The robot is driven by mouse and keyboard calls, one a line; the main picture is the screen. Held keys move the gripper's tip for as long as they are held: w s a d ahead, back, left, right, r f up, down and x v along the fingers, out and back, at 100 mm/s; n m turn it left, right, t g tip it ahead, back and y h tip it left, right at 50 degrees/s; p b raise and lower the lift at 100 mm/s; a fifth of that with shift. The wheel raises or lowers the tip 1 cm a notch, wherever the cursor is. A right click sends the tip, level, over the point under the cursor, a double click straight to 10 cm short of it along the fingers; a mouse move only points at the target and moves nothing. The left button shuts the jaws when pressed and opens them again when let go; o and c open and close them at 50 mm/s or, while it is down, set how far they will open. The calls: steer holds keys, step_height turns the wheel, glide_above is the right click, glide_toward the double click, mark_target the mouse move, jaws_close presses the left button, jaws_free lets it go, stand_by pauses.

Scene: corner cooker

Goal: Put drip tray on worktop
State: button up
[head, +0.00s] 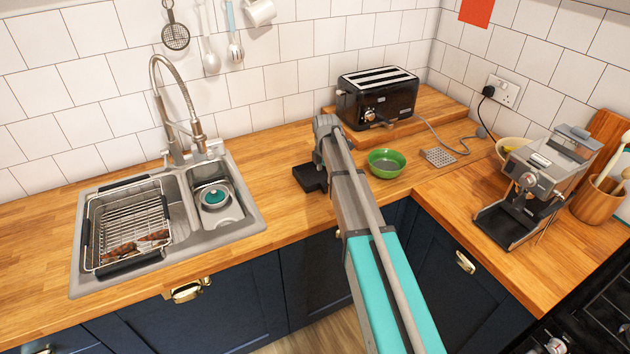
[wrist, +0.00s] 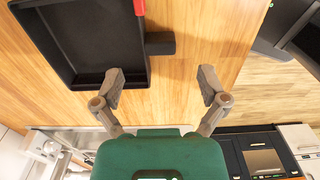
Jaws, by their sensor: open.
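The drip tray, a shallow black tray (head: 309,178), lies on the wooden worktop (head: 270,150) between the sink and the green bowl. My arm hides part of it in the head view. In the wrist view the black tray (wrist: 100,35) fills the upper left, with a short black tab on its right side and a red strip by its edge. My gripper (wrist: 162,78) is open and empty, its fingers spread over bare wood beside the tab. It appears apart from the tray.
A green bowl (head: 386,162) and a perforated metal plate (head: 438,157) lie to the right. A black toaster (head: 377,97) stands on a board behind. A coffee machine (head: 540,180) is at the right, and a sink (head: 250,218) with a rack is at the left.

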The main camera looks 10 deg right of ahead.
mark_target(324, 185)
steer(key=shift+a+f+b, duration=0.1)
steer(key=shift+f+b, duration=2.5)
steer(key=shift+b, duration=0.05)
steer(key=shift+c, duration=0.3)
jaws_close()
